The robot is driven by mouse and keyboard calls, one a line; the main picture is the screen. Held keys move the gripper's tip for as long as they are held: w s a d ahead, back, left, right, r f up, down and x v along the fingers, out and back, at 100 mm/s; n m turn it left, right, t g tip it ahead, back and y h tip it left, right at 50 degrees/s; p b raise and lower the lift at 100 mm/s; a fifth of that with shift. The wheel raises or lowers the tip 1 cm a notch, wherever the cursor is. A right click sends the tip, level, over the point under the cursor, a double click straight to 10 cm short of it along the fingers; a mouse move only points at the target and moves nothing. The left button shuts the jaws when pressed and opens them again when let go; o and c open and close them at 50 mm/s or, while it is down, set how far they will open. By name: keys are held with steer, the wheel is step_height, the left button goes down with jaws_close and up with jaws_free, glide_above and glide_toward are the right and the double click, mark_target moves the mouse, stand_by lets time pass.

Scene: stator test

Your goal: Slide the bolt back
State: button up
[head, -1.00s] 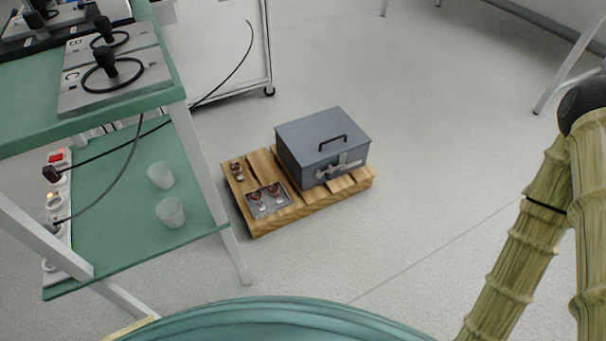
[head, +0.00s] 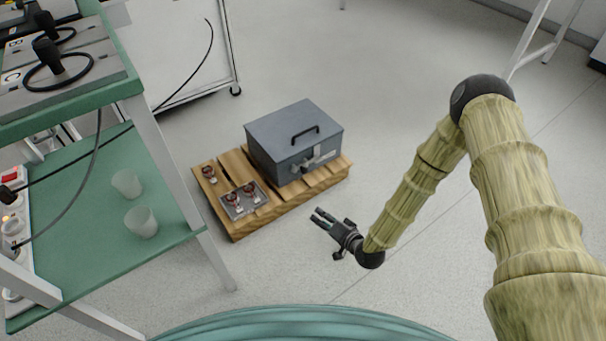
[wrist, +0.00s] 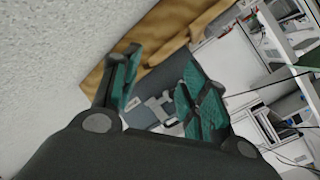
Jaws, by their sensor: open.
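A grey metal box (head: 283,133) with a black lid handle stands shut on a low wooden pallet. A light metal bolt (head: 316,160) is mounted across its front face; whether it is fully across is too small to tell. In the wrist view the bolt (wrist: 160,107) shows between and beyond my fingers, with part of it hidden by the right finger. My gripper (head: 320,216) is open and empty, in front of the pallet and apart from the box. Its teal-padded fingers (wrist: 155,85) also show spread in the wrist view.
The pallet (head: 240,229) also bears a small metal tray (head: 232,212) with red-topped items, and one more such item stands behind it. A green two-tier table (head: 70,250) with cups stands at the left. The floor in front and right is clear.

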mark_target(306, 173)
steer(key=w+a+r+t+y+b, duration=0.1)
steer(key=w+a, duration=0.1)
steer(key=w, duration=0.3)
steer(key=w+a+r+t+y+b, duration=0.1)
steer(key=w+r+b, duration=0.1)
steer(key=w, duration=0.3)
steer(key=w+a+r+m+t+b, duration=0.1)
steer(key=w+a+b, duration=0.1)
steer(key=w, duration=0.4)
steer(key=shift+w+a+r+t+y, duration=0.1)
steer(key=shift+a+r+t+y, duration=0.1)
steer(key=shift+a+t+y, duration=0.15)
steer(key=shift+b+x, duration=0.3)
steer(key=shift+x, duration=0.6)
steer(key=shift+r, duration=0.1)
steer(key=shift+c, duration=0.2)
